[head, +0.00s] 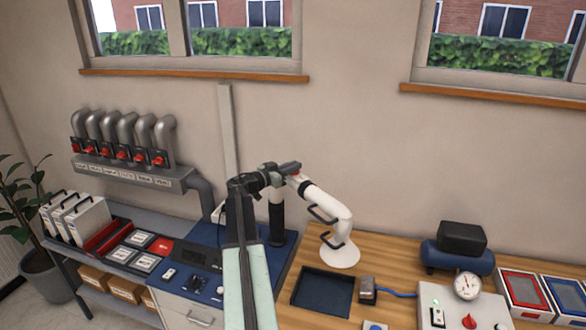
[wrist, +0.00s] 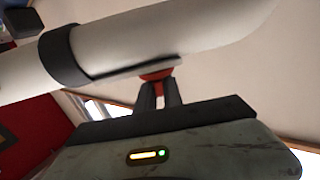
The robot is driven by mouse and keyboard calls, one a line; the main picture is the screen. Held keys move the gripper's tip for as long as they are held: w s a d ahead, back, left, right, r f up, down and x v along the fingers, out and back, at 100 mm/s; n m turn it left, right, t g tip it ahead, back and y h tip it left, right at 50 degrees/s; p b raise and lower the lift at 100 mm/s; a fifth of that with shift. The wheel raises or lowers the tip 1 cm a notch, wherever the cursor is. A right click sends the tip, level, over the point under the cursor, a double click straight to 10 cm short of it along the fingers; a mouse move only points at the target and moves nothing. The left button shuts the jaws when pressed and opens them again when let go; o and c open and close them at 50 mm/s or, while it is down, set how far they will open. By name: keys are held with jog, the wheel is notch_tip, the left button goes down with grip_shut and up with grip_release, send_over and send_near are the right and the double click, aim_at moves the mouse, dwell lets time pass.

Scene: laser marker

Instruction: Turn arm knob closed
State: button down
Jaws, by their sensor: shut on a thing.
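The white extraction arm (head: 324,199) rises from a dark post and bends down to a round white hood (head: 340,254) over the wooden bench. A red knob (head: 290,168) shows at its upper joint. In the wrist view the white tube (wrist: 150,40) with its dark collar crosses above my gripper, and the red knob (wrist: 157,75) sits under it. My gripper (wrist: 158,92) is shut on the red knob, its two dark fingers upright against it. In the head view my gripper (head: 280,172) is at the joint, its fingertips small and partly hidden. The knob's turned angle cannot be told.
Grey pipes with red valve handles (head: 120,157) are on the wall at left. The wooden bench (head: 398,270) holds a dark tray (head: 322,291), a control box with a gauge (head: 467,286), and red and blue framed trays (head: 525,292). A blue-topped cabinet (head: 207,238) stands behind my arm.

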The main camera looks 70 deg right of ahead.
jog(key=shift+w+d+m+g+y, duration=0.1)
jog(key=shift+m+g+y, duration=0.3)
jog(key=shift+m+g, duration=0.15)
jog(key=shift+g, duration=0.35)
jog(key=c, duration=1.5)
grip_release()
jog(key=v, duration=0.8)
jog(key=shift+r, duration=0.15)
